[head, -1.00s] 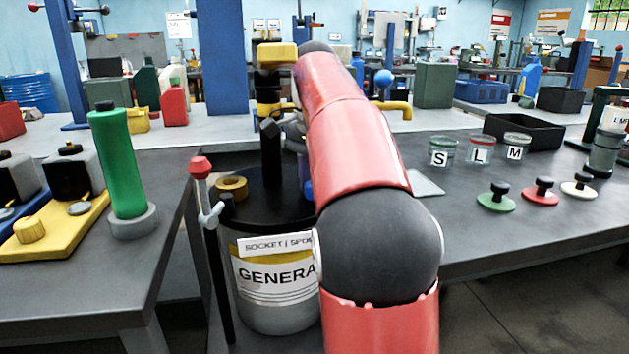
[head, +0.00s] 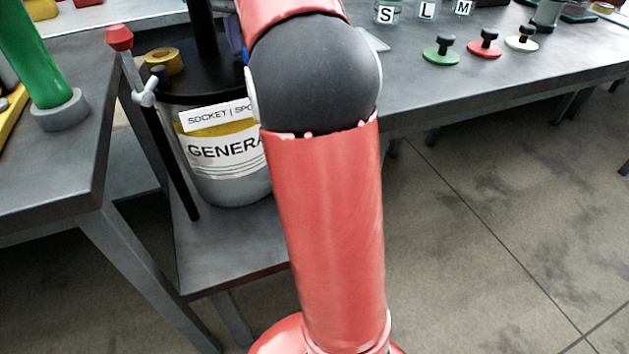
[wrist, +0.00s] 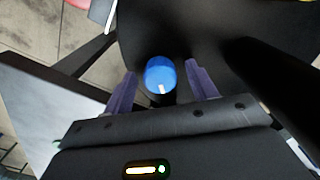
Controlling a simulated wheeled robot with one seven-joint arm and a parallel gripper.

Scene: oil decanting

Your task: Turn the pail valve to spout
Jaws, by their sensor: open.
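The grey pail (head: 232,188) with a black lid (head: 200,85) stands on a low shelf in the head view. Its labels read "GENERA…" and "SOCKET | SPO…", the rest cut off by my arm. In the wrist view a round blue knob (wrist: 160,75) with a white mark on its near edge sits on a black surface; it looks like the pail valve. My gripper (wrist: 162,70) is open, with one purple finger on each side of the knob. I cannot tell whether they touch it.
A red-topped rod with a white clamp (head: 145,90) stands at the pail's left. A green cylinder (head: 33,55) is on the left bench. Green (head: 441,55), red (head: 484,46) and white (head: 521,40) knobbed discs stand on the right bench. The floor at right is clear.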

